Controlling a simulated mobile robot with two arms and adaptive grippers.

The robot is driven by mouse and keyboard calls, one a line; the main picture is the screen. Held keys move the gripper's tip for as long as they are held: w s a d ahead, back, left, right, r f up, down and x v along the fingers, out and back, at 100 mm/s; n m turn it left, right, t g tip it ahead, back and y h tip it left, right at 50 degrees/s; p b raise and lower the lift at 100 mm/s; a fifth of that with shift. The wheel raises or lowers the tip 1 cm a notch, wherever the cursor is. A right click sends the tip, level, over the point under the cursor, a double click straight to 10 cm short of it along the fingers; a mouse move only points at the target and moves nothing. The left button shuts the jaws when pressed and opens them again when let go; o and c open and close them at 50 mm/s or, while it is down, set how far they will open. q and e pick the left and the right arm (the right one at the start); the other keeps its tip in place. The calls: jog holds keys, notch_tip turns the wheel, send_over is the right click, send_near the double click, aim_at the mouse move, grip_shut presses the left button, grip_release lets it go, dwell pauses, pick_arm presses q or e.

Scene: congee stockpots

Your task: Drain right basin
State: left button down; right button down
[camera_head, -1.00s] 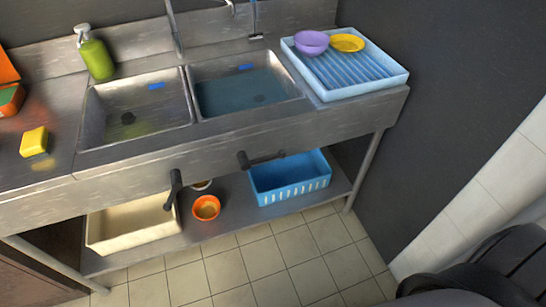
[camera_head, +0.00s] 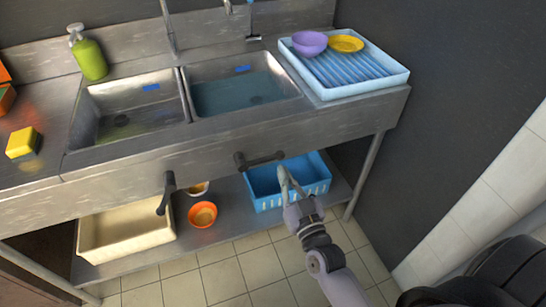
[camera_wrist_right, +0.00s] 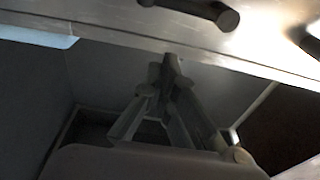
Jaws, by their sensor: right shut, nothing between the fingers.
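The right basin (camera_head: 235,97) holds bluish water over its dark drain. On the sink's front below it is a dark lever handle (camera_head: 262,160), lying nearly level and pointing right. A dark handle (camera_wrist_right: 205,8) also shows at the top of the right wrist view. My right gripper (camera_head: 283,174) is shut and empty, just below and right of the lever's end, in front of the blue basket. In the right wrist view its closed fingers (camera_wrist_right: 172,64) point up toward the sink's metal front, apart from the handle. My left gripper is out of view.
The left basin (camera_head: 110,92) has its own lever (camera_head: 167,193), hanging down. The lower shelf holds a cream tub (camera_head: 125,240), an orange bowl (camera_head: 203,215) and a blue basket (camera_head: 262,190). A drying rack (camera_head: 385,82) stands right of the basins. Tiled floor in front is clear.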

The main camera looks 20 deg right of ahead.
jog(key=shift+d+r, duration=0.1)
jog(key=shift+r, duration=0.45)
jog(key=r+p, duration=0.1)
send_over(274, 157)
jog(key=s, duration=0.1)
jog(key=shift+a+r, duration=0.2)
jog(key=shift+a, duration=0.25)
jog(key=f, duration=0.4)
jog(key=shift+s, duration=0.3)
jog(key=shift+f+b, duration=0.15)
jog(key=shift+b, duration=0.15)
jog(key=shift+d+f+m, duration=0.1)
jog(key=shift+f+m, duration=0.1)
jog(key=shift+m, duration=0.3)
